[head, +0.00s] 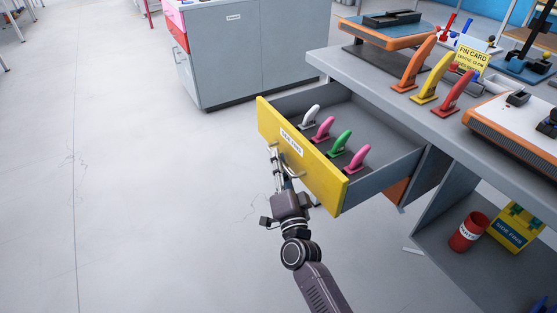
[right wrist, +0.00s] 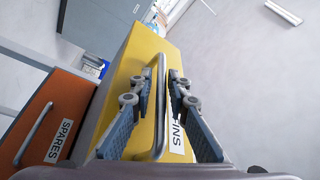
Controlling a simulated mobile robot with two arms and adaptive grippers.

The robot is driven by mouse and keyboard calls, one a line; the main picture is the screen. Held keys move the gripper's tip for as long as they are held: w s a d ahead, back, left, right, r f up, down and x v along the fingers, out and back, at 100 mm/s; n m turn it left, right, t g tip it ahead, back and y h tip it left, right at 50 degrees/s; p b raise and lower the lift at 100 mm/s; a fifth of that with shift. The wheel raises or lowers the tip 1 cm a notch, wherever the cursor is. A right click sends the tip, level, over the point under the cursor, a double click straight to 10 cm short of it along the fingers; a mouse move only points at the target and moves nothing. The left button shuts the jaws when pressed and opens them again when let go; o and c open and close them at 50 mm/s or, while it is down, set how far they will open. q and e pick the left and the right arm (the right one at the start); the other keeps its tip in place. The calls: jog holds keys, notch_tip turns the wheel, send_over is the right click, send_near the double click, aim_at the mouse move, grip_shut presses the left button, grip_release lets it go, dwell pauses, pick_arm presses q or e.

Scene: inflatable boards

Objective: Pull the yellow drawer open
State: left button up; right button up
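The yellow drawer (head: 314,171) is pulled out well from under the grey workbench, its inside showing. Its yellow front bears a white label and a metal bar handle (head: 291,165). My right gripper (head: 276,155) is at that front. In the drawer lie a white fin (head: 310,117), a pink fin (head: 323,129), a green fin (head: 340,143) and another pink fin (head: 358,157). My left gripper is not in view.
The bench top (head: 385,85) holds orange, yellow and red fins and boards. An orange drawer (right wrist: 48,122) marked SPARES is beside the yellow one. A red canister (head: 468,231) stands on a low shelf. A grey cabinet (head: 235,55) is behind; the floor at left is clear.

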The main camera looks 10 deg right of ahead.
jog(key=shift+s, duration=0.15)
jog(key=v, duration=1.1)
jog(key=shift+s+f, duration=0.15)
jog(key=shift+s, duration=0.15)
